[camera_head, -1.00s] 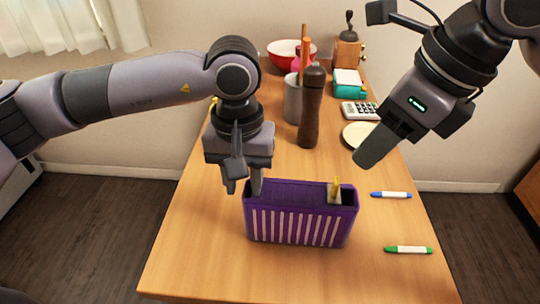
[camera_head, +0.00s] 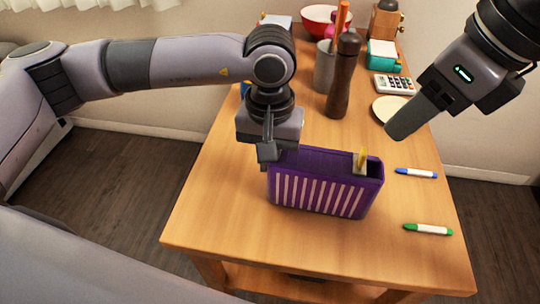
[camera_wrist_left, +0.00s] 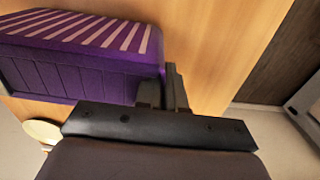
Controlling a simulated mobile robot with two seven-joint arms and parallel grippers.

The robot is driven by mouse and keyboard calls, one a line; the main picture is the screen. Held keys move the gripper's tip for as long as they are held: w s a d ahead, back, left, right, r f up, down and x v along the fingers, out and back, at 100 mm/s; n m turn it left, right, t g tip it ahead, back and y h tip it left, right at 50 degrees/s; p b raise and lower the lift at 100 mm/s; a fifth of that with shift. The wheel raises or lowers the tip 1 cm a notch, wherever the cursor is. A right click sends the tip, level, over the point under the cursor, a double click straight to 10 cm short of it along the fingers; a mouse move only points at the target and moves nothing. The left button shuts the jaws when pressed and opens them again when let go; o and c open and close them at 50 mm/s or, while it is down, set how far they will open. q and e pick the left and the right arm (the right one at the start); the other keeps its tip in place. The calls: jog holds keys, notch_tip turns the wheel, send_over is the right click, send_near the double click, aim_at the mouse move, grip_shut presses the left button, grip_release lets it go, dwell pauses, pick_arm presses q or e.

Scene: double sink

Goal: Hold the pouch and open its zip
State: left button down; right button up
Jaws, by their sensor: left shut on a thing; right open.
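The purple pouch (camera_head: 322,186) with pale stripes stands upright on the table and is open-topped along much of its length. A yellow zip pull (camera_head: 361,159) stands at the right end of its top, on a small grey piece. My left gripper (camera_head: 270,158) is shut on the pouch's left end at the top edge. In the left wrist view the fingers (camera_wrist_left: 172,90) meet the end of the purple pouch (camera_wrist_left: 80,55). My right gripper (camera_head: 402,122) is open and empty, above the table to the upper right of the pouch. Its fingers overlap in the head view.
On the wooden table (camera_head: 222,215), a blue marker (camera_head: 416,173) and a green marker (camera_head: 428,230) lie right of the pouch. A brown mill (camera_head: 343,80), grey holder (camera_head: 325,68), pale plate (camera_head: 388,108) and calculator (camera_head: 394,84) stand behind. The front left is clear.

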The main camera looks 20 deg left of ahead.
grip_shut()
jog(key=w+d+f+n+g+y, duration=0.2)
jog(key=d+n+y, duration=0.4)
jog(key=d, duration=0.5)
jog(key=shift+w+d+n+g, duration=0.15)
jog(key=shift+w+n+g, duration=0.2)
jog(key=shift+w, duration=0.25)
